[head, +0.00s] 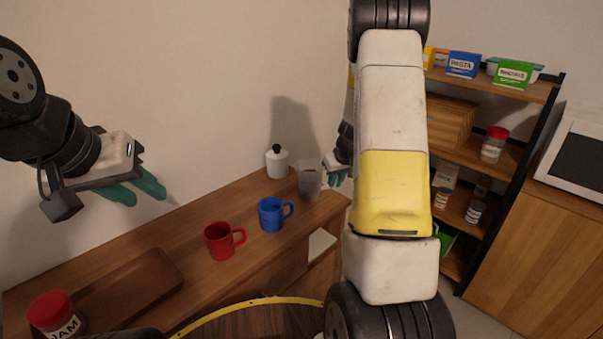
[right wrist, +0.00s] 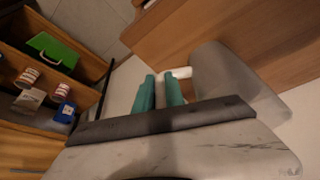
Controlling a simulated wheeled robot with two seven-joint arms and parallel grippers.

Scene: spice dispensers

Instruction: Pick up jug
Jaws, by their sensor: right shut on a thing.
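The jug (head: 310,180) is grey and looks upright at the far right end of the wooden counter; I cannot tell whether its base touches the top. In the right wrist view the jug's grey body (right wrist: 232,82) lies beside my fingers, and its pale handle (right wrist: 182,73) reaches towards them. My right gripper (head: 338,176) is at the jug's right side, its teal fingers (right wrist: 161,92) shut on the handle. Part of the right arm is in front in the head view. My left gripper (head: 137,190) is open and empty, above the counter's left part.
A white lidded pot (head: 277,164) stands behind the jug. A blue mug (head: 271,215), a red mug (head: 222,241), a brown tray (head: 125,290) and a red-lidded jam jar (head: 54,315) stand along the counter (head: 190,226). A stocked shelf (head: 500,155) is at the right.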

